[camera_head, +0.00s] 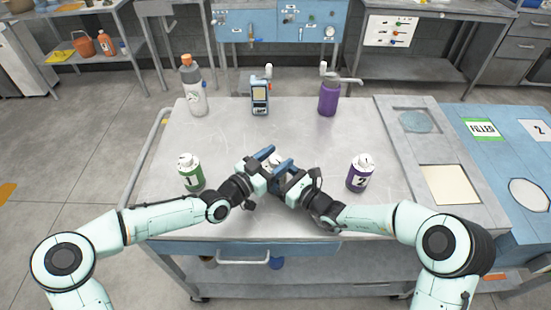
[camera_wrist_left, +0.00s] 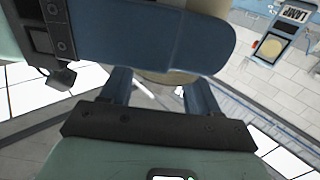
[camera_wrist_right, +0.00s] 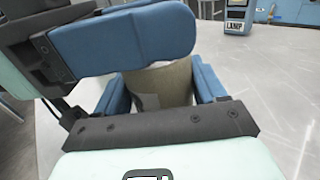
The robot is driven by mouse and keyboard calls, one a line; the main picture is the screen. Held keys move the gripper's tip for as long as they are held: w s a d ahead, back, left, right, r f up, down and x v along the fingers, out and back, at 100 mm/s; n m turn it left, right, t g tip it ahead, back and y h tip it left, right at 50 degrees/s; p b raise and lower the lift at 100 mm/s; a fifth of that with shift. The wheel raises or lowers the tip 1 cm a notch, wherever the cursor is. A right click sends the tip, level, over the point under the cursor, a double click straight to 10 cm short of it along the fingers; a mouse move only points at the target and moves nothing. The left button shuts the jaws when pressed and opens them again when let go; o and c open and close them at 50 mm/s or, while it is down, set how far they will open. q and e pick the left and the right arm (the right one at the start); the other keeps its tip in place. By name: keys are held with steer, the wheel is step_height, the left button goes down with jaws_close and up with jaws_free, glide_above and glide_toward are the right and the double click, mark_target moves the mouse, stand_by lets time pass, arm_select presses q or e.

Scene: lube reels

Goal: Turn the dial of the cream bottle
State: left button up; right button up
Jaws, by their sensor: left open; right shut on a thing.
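The cream bottle is mostly hidden between my two grippers at the middle of the table; a pale bit of it (camera_head: 274,159) shows in the head view. In the right wrist view its beige round body (camera_wrist_right: 163,84) stands between my right gripper's blue fingers, and the right gripper (camera_head: 288,172) is shut on it. My left gripper (camera_head: 266,163) is open, with its fingers around the upper part of the bottle. A cream strip (camera_wrist_left: 170,77) of it shows in the left wrist view, behind the other gripper's blue finger. The dial itself is hidden.
A green-label bottle 1 (camera_head: 190,172) stands left and a purple-label bottle 2 (camera_head: 360,172) right. At the back stand a grey bottle with an orange cap (camera_head: 195,92), a blue device (camera_head: 260,95) and a purple pump bottle (camera_head: 328,97). The table (camera_head: 225,130) is otherwise clear.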

arm_select(q)
steer(key=c, duration=1)
steer(key=shift+o, duration=0.2)
steer(key=shift+s+d, duration=0.1)
steer(key=shift+d, duration=0.05)
steer(key=shift+d+r+n+t+y, duration=0.1)
steer(key=shift+n+t+y, duration=0.2)
steer(key=shift+y, duration=0.1)
steer(key=shift+n+t+y, duration=0.8)
steer(key=shift+n+y, duration=0.1)
steer(key=shift+y, duration=0.2)
steer(key=n+t+y, duration=0.2)
steer(key=n+y, duration=0.1)
steer(key=y, duration=0.1)
steer(key=shift+y, duration=0.3)
steer(key=shift+a+n+t+y, duration=0.2)
steer(key=shift+n+t+y, duration=0.2)
steer(key=shift+n+y, duration=0.9)
steer(key=shift+y, duration=0.5)
